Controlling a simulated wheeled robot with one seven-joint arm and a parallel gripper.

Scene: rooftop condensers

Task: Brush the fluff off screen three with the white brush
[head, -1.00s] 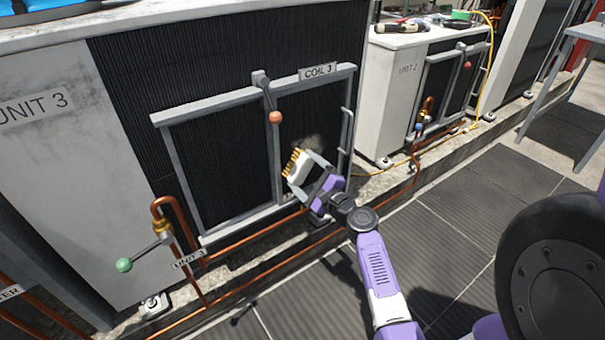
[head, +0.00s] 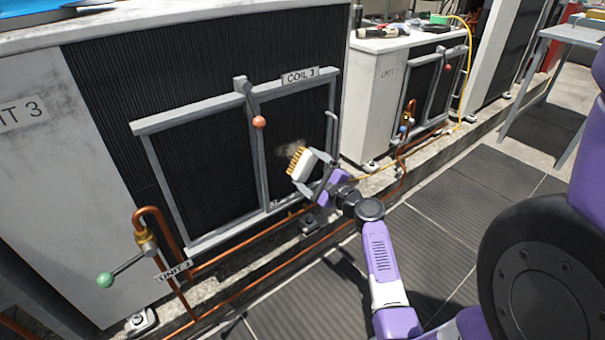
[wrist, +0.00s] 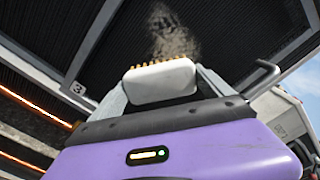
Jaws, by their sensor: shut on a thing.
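My gripper (head: 319,172) is shut on a white brush (head: 302,167) with tan bristles. The brush also shows in the wrist view (wrist: 160,83), its bristles pointing toward the dark screen. Screen three (head: 293,112) is the dark mesh panel under the "COIL 3" label, in a grey frame on unit 3. A patch of grey-brown fluff (head: 291,147) clings to the screen just above the bristles. The fluff also shows in the wrist view (wrist: 172,36), beyond the bristle tips. I cannot tell whether the bristles touch the screen.
A grey frame with a red-knobbed latch (head: 259,122) divides the screens. Copper pipes (head: 240,254) and a green-knobbed valve lever (head: 105,280) lie low at the left. Another unit (head: 372,95) and a metal table (head: 572,40) stand to the right. Dark floor mats are open below.

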